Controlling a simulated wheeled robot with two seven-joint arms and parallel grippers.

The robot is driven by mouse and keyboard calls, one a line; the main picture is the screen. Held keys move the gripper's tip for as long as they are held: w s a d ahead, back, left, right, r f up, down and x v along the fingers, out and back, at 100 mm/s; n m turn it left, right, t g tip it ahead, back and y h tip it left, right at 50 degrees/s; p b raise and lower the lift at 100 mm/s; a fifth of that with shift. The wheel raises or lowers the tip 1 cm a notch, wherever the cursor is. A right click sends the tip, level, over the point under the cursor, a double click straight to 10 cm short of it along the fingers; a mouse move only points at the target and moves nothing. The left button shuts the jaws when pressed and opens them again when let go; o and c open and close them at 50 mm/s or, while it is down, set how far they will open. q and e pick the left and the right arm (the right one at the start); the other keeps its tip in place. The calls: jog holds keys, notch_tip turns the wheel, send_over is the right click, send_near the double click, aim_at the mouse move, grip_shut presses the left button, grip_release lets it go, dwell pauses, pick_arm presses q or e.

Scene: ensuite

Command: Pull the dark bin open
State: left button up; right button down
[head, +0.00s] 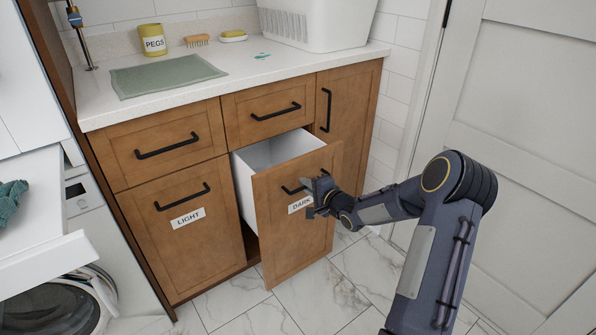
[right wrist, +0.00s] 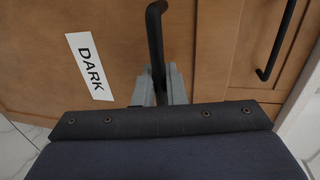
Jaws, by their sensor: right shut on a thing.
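The dark bin (head: 285,234) is a wooden pull-out front with a "DARK" label (head: 300,204) and a black bar handle (head: 293,190). It stands out from the cabinet, and its white inside (head: 268,153) shows behind the front. My right gripper (head: 318,192) is shut on the bin's handle, which also shows between the fingers in the right wrist view (right wrist: 155,40). The gripper and wrist hide the right part of the handle and label in the head view. The inside shows no items where I can see it. My left gripper is not in view.
The "LIGHT" bin (head: 190,240) beside it is closed, as are the drawers above. The countertop (head: 240,75) holds a mat, a pegs tin, a brush, soap and a white basket (head: 318,25). A washing machine (head: 60,305) stands left. Marble floor (head: 335,290) is clear in front.

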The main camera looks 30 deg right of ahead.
jog(key=f+p+v, duration=0.1)
jog(key=p+v, duration=0.2)
jog(key=v, duration=0.6)
jog(key=f+p+v, duration=0.2)
jog(key=v, duration=0.7)
jog(key=shift+s+f+p, duration=0.35)
jog(key=shift+p, duration=0.05)
jog(key=shift+d, duration=0.15)
jog(key=c, duration=1.6)
grip_release()
jog(key=p+v, duration=0.1)
jog(key=v, duration=0.6)
jog(key=shift+s+p, duration=0.4)
